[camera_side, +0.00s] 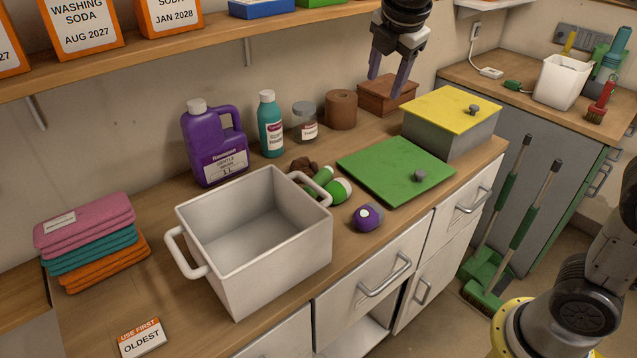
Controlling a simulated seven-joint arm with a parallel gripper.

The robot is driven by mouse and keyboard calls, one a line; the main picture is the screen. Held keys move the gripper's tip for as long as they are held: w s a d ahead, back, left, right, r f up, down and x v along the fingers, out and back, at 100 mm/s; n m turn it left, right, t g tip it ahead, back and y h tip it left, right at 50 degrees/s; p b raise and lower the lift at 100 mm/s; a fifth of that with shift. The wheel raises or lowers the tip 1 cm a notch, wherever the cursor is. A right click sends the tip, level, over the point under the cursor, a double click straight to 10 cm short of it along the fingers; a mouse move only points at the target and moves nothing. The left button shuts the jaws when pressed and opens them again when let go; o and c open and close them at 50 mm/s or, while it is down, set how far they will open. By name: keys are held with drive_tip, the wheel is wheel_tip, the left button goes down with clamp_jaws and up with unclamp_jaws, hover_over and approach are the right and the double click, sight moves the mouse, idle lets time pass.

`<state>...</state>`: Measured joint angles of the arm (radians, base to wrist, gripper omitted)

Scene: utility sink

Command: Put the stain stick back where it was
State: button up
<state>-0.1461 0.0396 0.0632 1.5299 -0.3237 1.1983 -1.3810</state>
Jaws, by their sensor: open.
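My gripper (387,84) is open and empty, pointing down above the back of the counter, in front of a reddish-brown wooden box (386,97). I cannot say for sure which thing is the stain stick. A small green and white stick-like item (322,177) lies behind the white bin's right handle, and a rounder green and white item (341,189) is beside it. A purple item with a white round spot (367,217) sits at the counter's front. The open white bin (323,252) looks empty, though part of its floor is hidden.
A green lid (385,172) lies flat beside a grey box with a yellow lid (450,109). A purple jug (213,145), teal bottle (270,125), jar (305,123) and brown cylinder (341,110) line the back. Folded cloths (86,230) are at left. A shelf (200,45) overhangs.

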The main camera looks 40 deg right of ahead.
drive_tip(key=w+a+f+n, duration=0.2)
drive_tip(key=w+f, duration=0.2)
drive_tip(key=w, duration=0.3)
drive_tip(key=n+g+h, duration=0.1)
drive_tip(key=n+g, duration=0.1)
hover_over(317, 179)
drive_tip(key=a, duration=0.2)
drive_tip(key=f, duration=2)
drive_tip(key=shift+s+f, duration=0.25)
drive_tip(key=shift+x, duration=2.95)
drive_tip(key=shift+s+d+f, duration=0.1)
drive_tip(key=shift+s, duration=0.05)
clamp_jaws()
